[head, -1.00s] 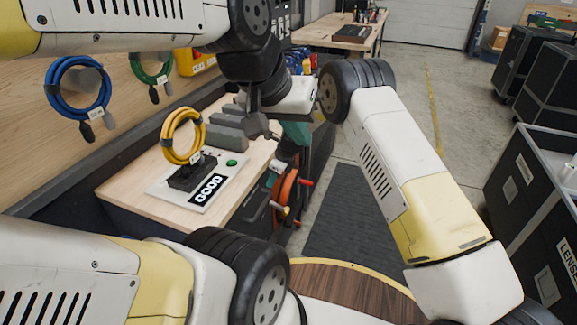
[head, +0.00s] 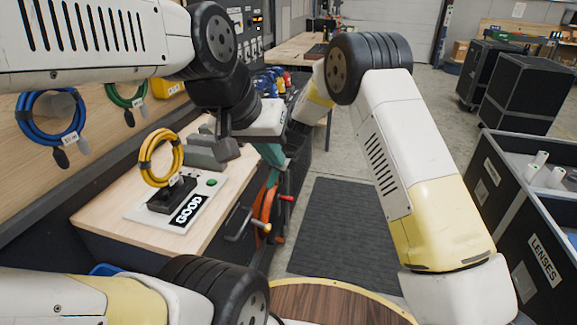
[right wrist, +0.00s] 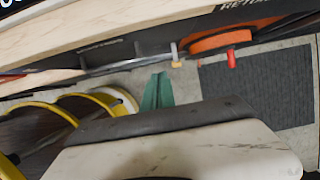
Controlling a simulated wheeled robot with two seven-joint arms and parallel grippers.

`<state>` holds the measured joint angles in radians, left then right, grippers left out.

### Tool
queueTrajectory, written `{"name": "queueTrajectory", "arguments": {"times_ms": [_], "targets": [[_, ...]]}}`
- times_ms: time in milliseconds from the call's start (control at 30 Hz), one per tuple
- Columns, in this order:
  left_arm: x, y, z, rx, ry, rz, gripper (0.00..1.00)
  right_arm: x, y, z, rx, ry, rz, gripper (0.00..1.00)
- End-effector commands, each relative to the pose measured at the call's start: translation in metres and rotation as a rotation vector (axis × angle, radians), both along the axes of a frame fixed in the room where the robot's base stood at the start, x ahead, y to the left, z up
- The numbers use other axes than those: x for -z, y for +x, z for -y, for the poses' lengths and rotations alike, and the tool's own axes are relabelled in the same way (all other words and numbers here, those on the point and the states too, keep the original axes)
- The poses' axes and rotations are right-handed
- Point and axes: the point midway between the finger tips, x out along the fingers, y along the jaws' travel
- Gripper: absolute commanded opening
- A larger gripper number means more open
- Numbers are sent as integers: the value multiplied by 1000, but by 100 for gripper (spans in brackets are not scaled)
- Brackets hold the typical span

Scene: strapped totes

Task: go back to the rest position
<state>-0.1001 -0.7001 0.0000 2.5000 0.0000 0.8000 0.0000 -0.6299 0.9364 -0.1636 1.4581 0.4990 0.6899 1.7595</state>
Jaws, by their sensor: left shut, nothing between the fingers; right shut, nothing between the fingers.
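My left gripper (head: 226,150) has dark fingers, shut and empty. It hangs over the back right of the workbench, beside grey blocks. My right gripper (head: 274,158) has teal fingers, shut and empty. It is lower, just off the bench's right edge. In the right wrist view its teal fingers (right wrist: 158,90) are together, with floor behind them. A yellow cable coil (head: 161,157) stands on a black holder on a white board (head: 143,211) marked GOOD, apart from both grippers.
Blue (head: 50,135) and green (head: 125,97) cable coils hang on the wooden panel. An orange reel (head: 265,212) with handles sits at the side of the workbench (head: 95,215), close to my right gripper. A black LENSES case (head: 540,250) stands right. A dark mat (head: 340,225) lies clear on the floor.

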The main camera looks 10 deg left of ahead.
Motion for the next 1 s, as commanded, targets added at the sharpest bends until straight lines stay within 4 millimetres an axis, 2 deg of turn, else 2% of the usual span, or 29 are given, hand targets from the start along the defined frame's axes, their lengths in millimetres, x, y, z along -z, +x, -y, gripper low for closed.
{"name": "queueTrajectory", "arguments": {"times_ms": [67, 167, 300, 467, 600, 700, 800, 1000], "targets": [[0, 0, 0, 0, 0, 0, 0, -16, 3, 10, -19, 5, 20, 0], [0, 0, 0, 0, 0, 0, 0, -51, 5, 33, -86, 14, 73, 0], [0, 0, 0, 0, 0, 0, 0, -117, -2, 84, -240, 18, 193, 0], [0, 0, 0, 0, 0, 0, 0, -182, -25, 148, -435, -6, 342, 0], [0, 0, 0, 0, 0, 0, 0, -227, -57, 200, -609, -50, 472, 0], [0, 0, 0, 0, 0, 0, 0, -253, -85, 236, -733, -98, 562, 0], [0, 0, 0, 0, 0, 0, 0, -272, -117, 269, -860, -158, 644, 0], [0, 0, 0, 0, 0, 0, 0, -291, -187, 326, -1119, -316, 781, 0]]}}
